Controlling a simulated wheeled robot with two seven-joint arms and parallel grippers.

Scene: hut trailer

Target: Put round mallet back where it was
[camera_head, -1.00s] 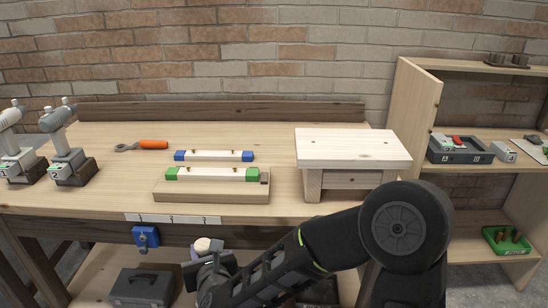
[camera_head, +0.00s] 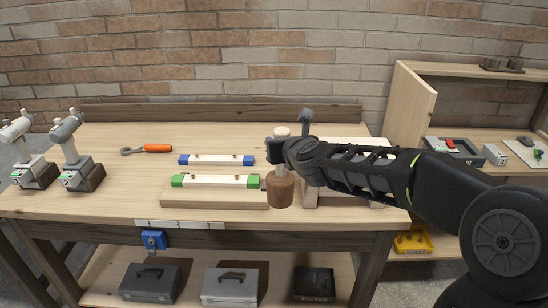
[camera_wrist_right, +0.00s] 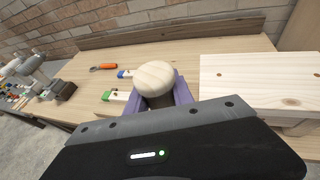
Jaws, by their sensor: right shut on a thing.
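The round mallet has a brown cylindrical head (camera_head: 280,190) and a pale handle whose rounded end (camera_wrist_right: 155,77) fills the middle of the right wrist view. My right gripper (camera_head: 283,155) is shut on the mallet's handle, with purple fingers on both sides of it in the wrist view. The mallet is upright with its head down, at the workbench's front, just right of the green-ended bar (camera_head: 215,181) and left of the wooden box stand. Whether the head touches the bench is unclear. My left gripper is not in view.
The wooden stand (camera_wrist_right: 260,83) is partly hidden behind my right arm. A blue-ended bar (camera_head: 216,160), an orange-handled wrench (camera_head: 157,148) and two drills (camera_head: 68,150) are on the workbench (camera_head: 120,190). Toolboxes (camera_head: 230,285) sit on the lower shelf. A shelf unit (camera_head: 414,95) stands right.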

